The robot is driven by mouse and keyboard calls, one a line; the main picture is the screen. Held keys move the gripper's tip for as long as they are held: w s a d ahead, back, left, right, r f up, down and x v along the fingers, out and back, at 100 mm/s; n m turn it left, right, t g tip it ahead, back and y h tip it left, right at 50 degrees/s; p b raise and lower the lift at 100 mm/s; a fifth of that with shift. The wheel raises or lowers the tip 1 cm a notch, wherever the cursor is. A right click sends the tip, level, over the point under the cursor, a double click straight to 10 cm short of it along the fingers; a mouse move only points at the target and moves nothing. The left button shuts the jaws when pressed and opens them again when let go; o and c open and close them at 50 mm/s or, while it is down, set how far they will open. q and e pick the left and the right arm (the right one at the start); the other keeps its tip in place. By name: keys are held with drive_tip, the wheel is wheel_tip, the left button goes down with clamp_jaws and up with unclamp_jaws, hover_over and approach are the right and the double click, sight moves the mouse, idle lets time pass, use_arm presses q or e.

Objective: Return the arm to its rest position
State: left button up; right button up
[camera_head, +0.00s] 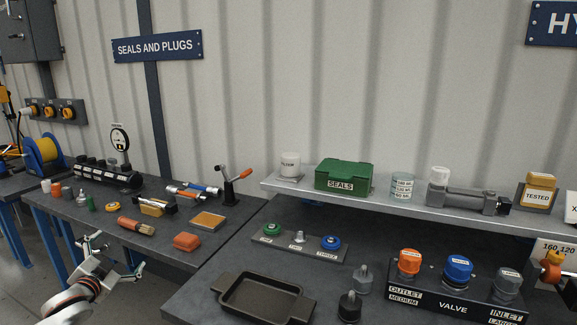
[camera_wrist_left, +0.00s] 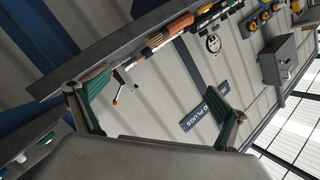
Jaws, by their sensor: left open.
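My left gripper (camera_head: 114,254) is at the lower left of the head view, in front of the left workbench's front edge. Its fingers are spread apart with nothing between them. In the left wrist view, the two green-padded fingers of the left gripper (camera_wrist_left: 160,88) are wide apart and empty, with the wall and the bench items beyond them. My left arm (camera_head: 68,306) comes in from the bottom left corner, white with dark and red bands. My right arm and right gripper are not in view.
The right bench carries a dark tray (camera_head: 262,297), a valve block (camera_head: 455,297) and a raised shelf (camera_head: 390,204). Open floor shows at the far left.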

use_arm(q)
drive_tip(key=s+d+f+g+h, duration=0.3)
drive_tip(key=s+d+f+h, duration=0.1)
drive_tip(key=s+d+f, duration=1.7)
drive_tip(key=s+d+f+n+g, duration=0.1)
drive_tip(key=s+d+f, duration=0.1)
drive_tip(key=s+d, duration=0.4)
drive_tip(key=s+d+f+n+g+h+p, duration=0.1)
drive_tip(key=s+d+f, duration=0.2)
drive_tip(key=s, duration=1)
drive_tip(key=shift+s+d+f+n+g, duration=0.15)
drive_tip(key=shift+s+d+n+g, duration=0.2)
drive_tip(key=shift+d, duration=1.3)
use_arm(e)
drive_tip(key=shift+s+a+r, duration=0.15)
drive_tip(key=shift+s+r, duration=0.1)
